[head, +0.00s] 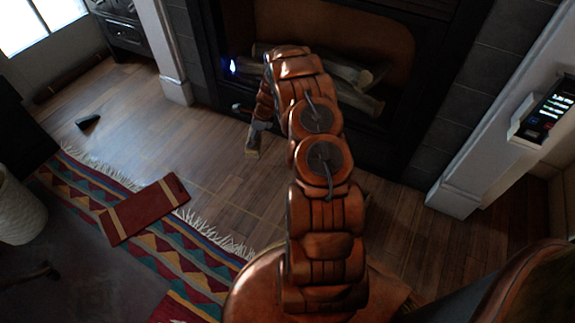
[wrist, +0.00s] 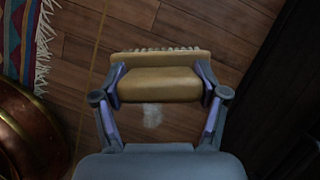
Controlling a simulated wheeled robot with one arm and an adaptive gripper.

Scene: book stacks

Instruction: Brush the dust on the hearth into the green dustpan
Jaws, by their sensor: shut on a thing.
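My gripper (wrist: 160,86) is shut on a tan brush (wrist: 157,84) with a row of pale bristles along its far edge in the wrist view. In the head view the brush (head: 253,141) shows at the end of my arm, low over the wooden floor in front of the fireplace. I cannot tell whether its bristles touch the floor. A pale grey dust patch (wrist: 152,115) lies on the floor, showing between my fingers in the wrist view. I see no green dustpan in either view; my arm hides part of the floor.
The fireplace with logs (head: 352,72) stands behind the brush. A patterned rug (head: 80,172) with a red book (head: 145,208) on it lies at left. A small dark object (head: 88,122) sits on the floor beyond the rug.

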